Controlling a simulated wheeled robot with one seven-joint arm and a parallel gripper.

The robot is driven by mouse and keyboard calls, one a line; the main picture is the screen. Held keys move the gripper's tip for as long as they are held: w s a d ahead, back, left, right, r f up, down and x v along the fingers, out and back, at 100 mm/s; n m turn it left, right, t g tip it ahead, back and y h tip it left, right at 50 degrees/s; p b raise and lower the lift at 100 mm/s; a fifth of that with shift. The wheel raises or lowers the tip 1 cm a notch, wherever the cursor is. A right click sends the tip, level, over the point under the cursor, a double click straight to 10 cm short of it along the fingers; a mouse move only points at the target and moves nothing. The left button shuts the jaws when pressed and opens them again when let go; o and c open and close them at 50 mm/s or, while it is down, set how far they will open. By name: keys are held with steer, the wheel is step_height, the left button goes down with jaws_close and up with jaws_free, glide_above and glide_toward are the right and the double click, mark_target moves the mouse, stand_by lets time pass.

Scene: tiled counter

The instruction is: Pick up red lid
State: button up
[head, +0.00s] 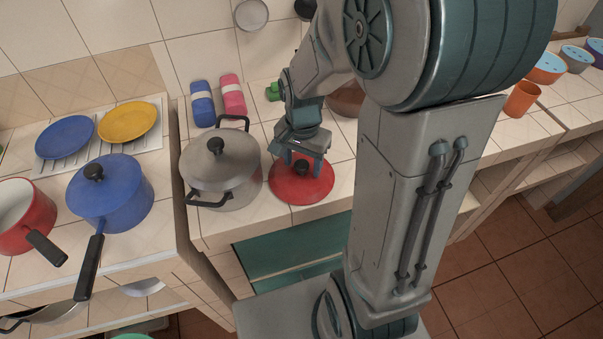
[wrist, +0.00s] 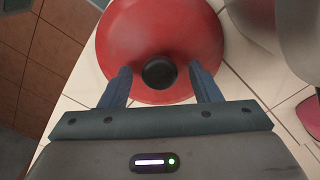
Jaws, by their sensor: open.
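The red lid (head: 300,188) lies on the tiled counter, just right of a lidded grey pot, in the head view. It has a round black knob at its middle. In the wrist view the red lid (wrist: 160,30) fills the upper middle, with its black knob (wrist: 159,72) near my fingertips. My gripper (head: 303,160) is directly over the lid in the head view. In the wrist view my gripper (wrist: 160,80) is open, with one finger on each side of the knob. A gap shows between each finger and the knob. Nothing is held.
The grey pot (head: 220,165) with black handles stands close to the lid's left. A blue pan (head: 118,195) and a red pot (head: 22,215) stand further left. A brown bowl (head: 346,100) is behind, partly hidden by my arm. The counter's front edge is close to the lid.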

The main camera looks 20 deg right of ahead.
steer(key=c, duration=1.1)
steer(key=shift+r, duration=0.15)
